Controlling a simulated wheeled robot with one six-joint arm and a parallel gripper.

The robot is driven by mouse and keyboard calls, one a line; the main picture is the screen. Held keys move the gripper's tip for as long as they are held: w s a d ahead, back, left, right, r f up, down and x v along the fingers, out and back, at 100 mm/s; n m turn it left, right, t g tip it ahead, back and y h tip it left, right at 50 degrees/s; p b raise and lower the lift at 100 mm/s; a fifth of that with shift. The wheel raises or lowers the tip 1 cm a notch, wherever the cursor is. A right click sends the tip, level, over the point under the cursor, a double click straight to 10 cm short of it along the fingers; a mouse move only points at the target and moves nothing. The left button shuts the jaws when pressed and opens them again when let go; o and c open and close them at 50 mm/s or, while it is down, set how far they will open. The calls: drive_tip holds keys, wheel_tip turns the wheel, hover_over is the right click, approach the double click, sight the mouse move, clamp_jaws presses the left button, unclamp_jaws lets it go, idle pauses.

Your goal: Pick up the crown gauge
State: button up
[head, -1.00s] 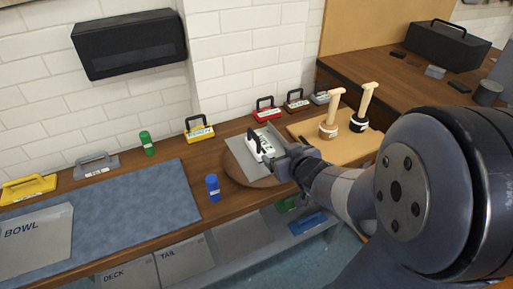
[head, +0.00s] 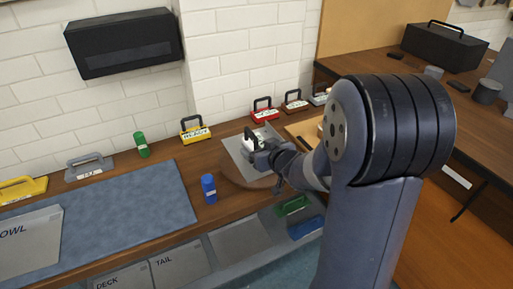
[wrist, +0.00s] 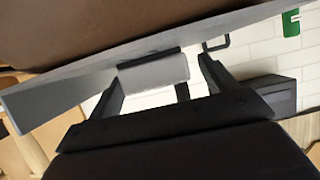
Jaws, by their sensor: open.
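Several handled gauges stand along the bench, and their labels are too small for me to tell which is the crown gauge. The nearest to my gripper (head: 268,157) is a white gauge (head: 249,143) with a dark handle. It sits on a grey sheet over a round wooden board (head: 232,177). My gripper is open beside it and hides part of it. In the wrist view my gripper (wrist: 158,64) shows its two fingers apart, with a pale block (wrist: 153,72) with a dark strip appearing between them. I cannot tell whether they touch it.
A red gauge (head: 264,115), a brown gauge (head: 294,107) and a yellow gauge (head: 196,134) stand near the wall. A blue cylinder (head: 209,188) stands left of the round board, a green cylinder (head: 141,145) farther back. The blue mat (head: 110,220) is largely clear.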

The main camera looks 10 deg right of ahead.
drive_tip(key=shift+x, duration=1.15)
drive_tip(key=shift+s, duration=0.1)
drive_tip(key=shift+c, duration=0.6)
drive_tip(key=shift+r, duration=0.1)
drive_tip(key=c, duration=1.2)
